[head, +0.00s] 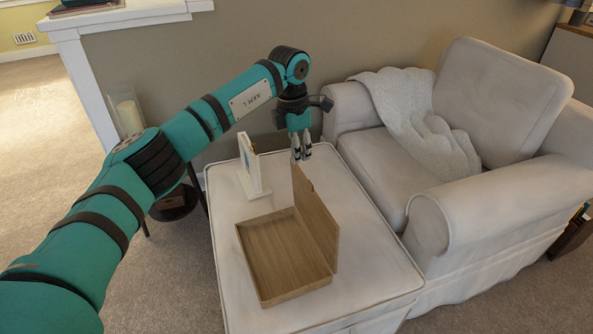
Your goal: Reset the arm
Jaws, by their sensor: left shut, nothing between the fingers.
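My left arm (160,160) comes in from the left in the head view and reaches over the ottoman. Its gripper (301,155) points down, shut and empty, above the far part of the ottoman, just behind the raised lid of an open wooden box (280,262). Whether the fingertips touch the lid or the ottoman, I cannot tell. My right gripper is not in view.
The cream ottoman (372,243) carries the box and a white picture frame (252,166). A cream armchair (500,170) with a grey throw stands right. A dark side table (175,203) and a candle holder (128,112) are behind my arm.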

